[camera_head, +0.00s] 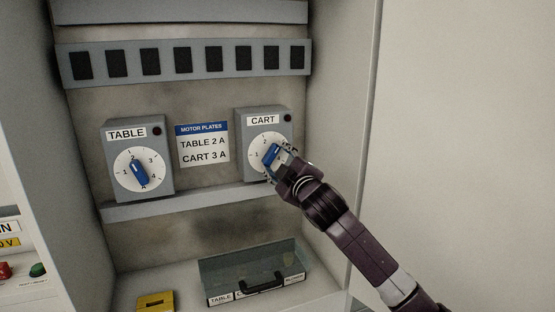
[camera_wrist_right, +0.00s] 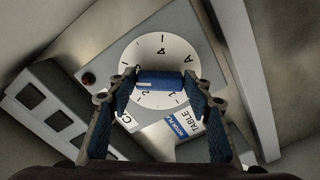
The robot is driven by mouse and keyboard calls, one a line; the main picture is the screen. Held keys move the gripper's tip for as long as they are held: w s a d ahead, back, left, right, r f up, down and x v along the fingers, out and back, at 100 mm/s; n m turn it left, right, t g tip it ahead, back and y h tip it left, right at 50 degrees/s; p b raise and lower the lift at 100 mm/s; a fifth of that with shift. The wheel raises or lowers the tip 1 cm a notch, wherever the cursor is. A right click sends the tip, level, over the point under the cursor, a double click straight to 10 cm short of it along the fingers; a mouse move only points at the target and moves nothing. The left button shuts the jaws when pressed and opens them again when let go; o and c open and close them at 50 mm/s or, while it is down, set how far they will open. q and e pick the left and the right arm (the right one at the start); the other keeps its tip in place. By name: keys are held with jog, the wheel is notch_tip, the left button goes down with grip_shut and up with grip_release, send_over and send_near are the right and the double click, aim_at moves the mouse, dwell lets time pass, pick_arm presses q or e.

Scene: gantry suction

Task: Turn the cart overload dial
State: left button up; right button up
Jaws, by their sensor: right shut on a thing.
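The cart overload dial is a white disc (camera_head: 260,143) with a blue knob (camera_head: 271,153) on a grey box labelled CART (camera_head: 247,117). My right gripper (camera_head: 276,157) comes in from the lower right and is shut on the blue knob. In the right wrist view, the blue knob (camera_wrist_right: 160,81) lies between the two fingers of the right gripper (camera_wrist_right: 160,84), with the white dial face (camera_wrist_right: 160,50) behind it. The fingers hide part of the dial's numbers. A sign reading MOTOR PLATES (camera_head: 203,146) says TABLE 2 A and CART 3 A. My left gripper is not in view.
A similar TABLE dial box (camera_head: 111,150) stands to the left. A grey rail with black slots (camera_head: 191,61) runs above. A shelf edge (camera_head: 180,203) lies below the boxes. A clear tray (camera_head: 216,269) and a yellow block (camera_head: 155,301) sit lower. The cabinet's right wall (camera_head: 339,110) is close to my arm.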

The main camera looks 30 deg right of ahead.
jog(key=shift+r+m, duration=0.2)
jog(key=shift+m, duration=0.65)
jog(key=shift+r+m, duration=0.2)
jog(key=shift+m, duration=0.65)
jog(key=o, duration=0.8)
jog(key=shift+w, duration=0.1)
jog(key=o, duration=0.4)
jog(key=shift+w+a+f, duration=0.1)
jog(key=shift+w+f, duration=0.05)
jog(key=shift+f, duration=0.15)
jog(key=shift+c, duration=0.2)
jog(key=shift+s+f, duration=0.1)
jog(key=shift+s, duration=0.2)
jog(key=v, duration=1.1)
jog(key=shift+s, duration=0.25)
